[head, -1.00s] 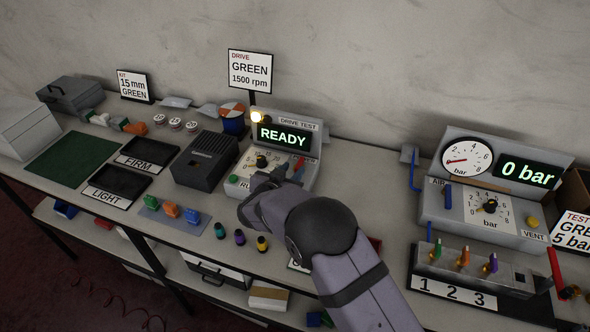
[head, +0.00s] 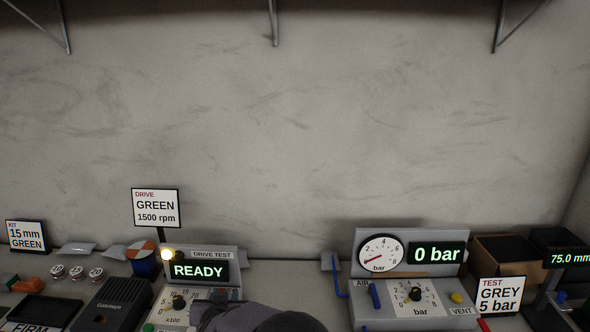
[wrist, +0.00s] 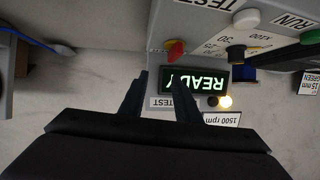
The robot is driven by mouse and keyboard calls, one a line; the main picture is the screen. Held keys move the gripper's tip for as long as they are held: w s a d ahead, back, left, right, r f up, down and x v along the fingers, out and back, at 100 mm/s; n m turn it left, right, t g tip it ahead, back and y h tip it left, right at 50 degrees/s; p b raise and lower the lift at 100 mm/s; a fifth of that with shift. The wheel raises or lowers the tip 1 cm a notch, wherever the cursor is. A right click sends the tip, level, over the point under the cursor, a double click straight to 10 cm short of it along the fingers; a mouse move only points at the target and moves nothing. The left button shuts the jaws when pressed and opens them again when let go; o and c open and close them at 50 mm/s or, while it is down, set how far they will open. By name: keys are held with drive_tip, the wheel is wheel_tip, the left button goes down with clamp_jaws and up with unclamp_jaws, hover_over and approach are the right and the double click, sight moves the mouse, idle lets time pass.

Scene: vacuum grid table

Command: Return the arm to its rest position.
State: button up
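My gripper (wrist: 160,82) shows in the wrist view with its two dark fingers apart and nothing between them. It faces the drive test station, whose display (wrist: 200,80) reads READY and appears upside down there. In the head view my arm (head: 280,320) is cut off by the bottom edge, in front of the lower right of the drive test station (head: 212,254). The fingertips cannot be made out in the head view. I cannot tell whether they touch the station; the wrist view shows a red knob (wrist: 174,50) close beyond them.
The pressure station (head: 435,290) stands to the right, its display at 0 bar, with a blue lever (head: 338,280) beside it. A dark box (head: 112,304) stands left of the drive station. Signs (head: 155,207) rise behind. The wall above is clear below shelf brackets (head: 273,22).

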drive_tip(key=s+d+r+g+y, duration=0.1)
drive_tip(key=d+r+g, duration=0.1)
drive_tip(key=d, duration=0.5)
drive_tip(key=s+d+f+g+h, duration=0.1)
drive_tip(key=s+d+g, duration=0.4)
drive_tip(key=s+d, duration=0.9)
drive_tip(key=s+d+f+g+h, duration=0.2)
drive_tip(key=s+d+g, duration=0.3)
drive_tip(key=s+d, duration=0.9)
drive_tip(key=s+f, duration=0.1)
drive_tip(key=s, duration=0.2)
drive_tip(key=shift+s+m, duration=0.25)
drive_tip(key=shift+m, duration=0.05)
